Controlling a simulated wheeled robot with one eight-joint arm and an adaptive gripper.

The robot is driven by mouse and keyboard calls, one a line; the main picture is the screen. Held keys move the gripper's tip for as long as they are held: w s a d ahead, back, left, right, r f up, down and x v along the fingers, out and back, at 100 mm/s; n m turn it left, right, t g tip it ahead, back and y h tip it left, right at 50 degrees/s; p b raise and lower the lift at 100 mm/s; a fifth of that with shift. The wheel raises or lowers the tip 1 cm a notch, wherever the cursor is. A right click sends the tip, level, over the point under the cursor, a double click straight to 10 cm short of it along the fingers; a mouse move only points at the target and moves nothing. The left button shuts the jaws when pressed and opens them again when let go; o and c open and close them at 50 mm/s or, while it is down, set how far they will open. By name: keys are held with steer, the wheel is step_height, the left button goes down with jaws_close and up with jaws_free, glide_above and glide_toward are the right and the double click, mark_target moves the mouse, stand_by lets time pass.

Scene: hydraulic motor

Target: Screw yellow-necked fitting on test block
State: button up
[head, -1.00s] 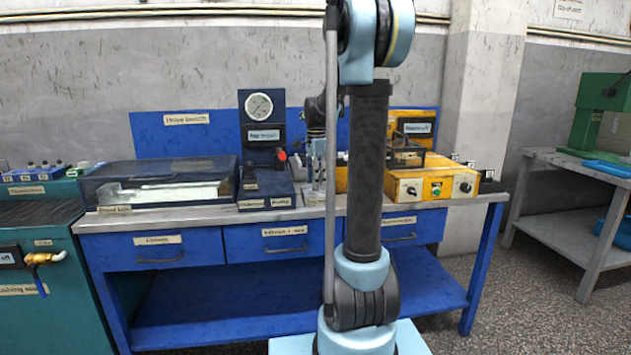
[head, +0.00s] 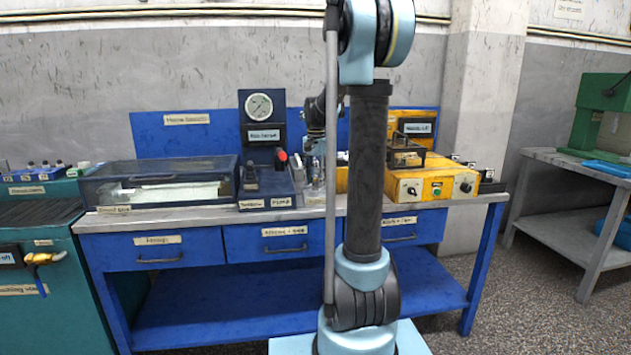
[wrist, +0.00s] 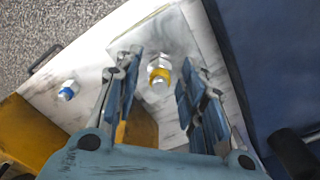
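The yellow-necked fitting (wrist: 159,73) shows in the wrist view as a metal hex piece with a yellow band. It sits on a pale grey surface (wrist: 190,35). My gripper (wrist: 160,95) is open, one blue-padded finger on each side of the fitting, with visible gaps on both sides. I cannot tell how far the fingertips are above it. In the head view my gripper (head: 316,150) is small and partly hidden by my arm, above the bench. A dark blue unit with a gauge (head: 259,105), possibly the test block, stands to its left.
A blue-necked fitting (wrist: 68,90) stands apart at the left in the wrist view. A yellow control box (head: 432,182) is on the bench's right. A clear-lidded case (head: 160,182) is on the left. A red-topped knob (head: 281,156) stands close to my gripper.

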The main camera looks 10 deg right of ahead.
steer(key=n, duration=0.4)
steer(key=shift+n, duration=0.3)
steer(key=n, duration=0.4)
stand_by(0.3)
jaws_close()
steer(key=shift+m, duration=0.7)
steer(key=m, duration=0.4)
steer(key=shift+f, duration=0.1)
